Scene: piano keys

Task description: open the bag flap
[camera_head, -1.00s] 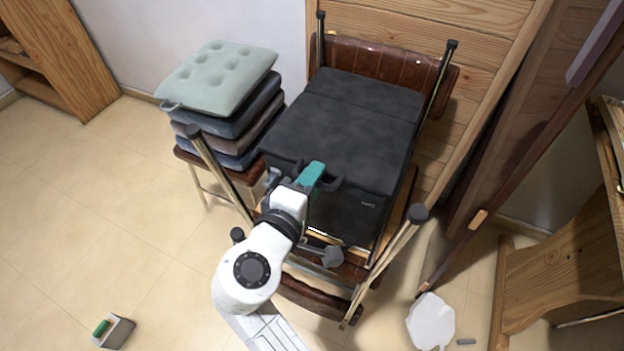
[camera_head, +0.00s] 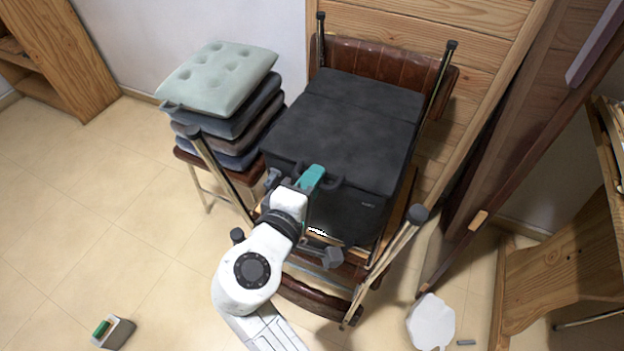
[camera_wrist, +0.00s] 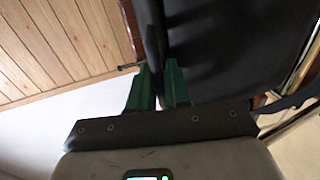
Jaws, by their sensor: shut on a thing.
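The dark grey bag (camera_head: 345,130) lies on an upturned chair, and its broad flap (camera_head: 362,97) lies flat across the top. My gripper (camera_head: 315,176) is at the bag's near edge, its teal fingers against the front rim by a dark handle-like part (camera_head: 330,184). In the wrist view, my green fingers (camera_wrist: 160,85) stand on either side of a thin dark edge (camera_wrist: 154,45) of the bag, shut on it. The large dark panel (camera_wrist: 220,45) fills the right of that view. The exact contact is hidden in the head view.
Chair legs (camera_head: 397,246) stick up around the bag. A stack of cushions (camera_head: 222,85) stands to the left. A wooden panel (camera_head: 420,20) is behind, and a wooden desk (camera_head: 565,235) is at right. The floor at left is mostly clear.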

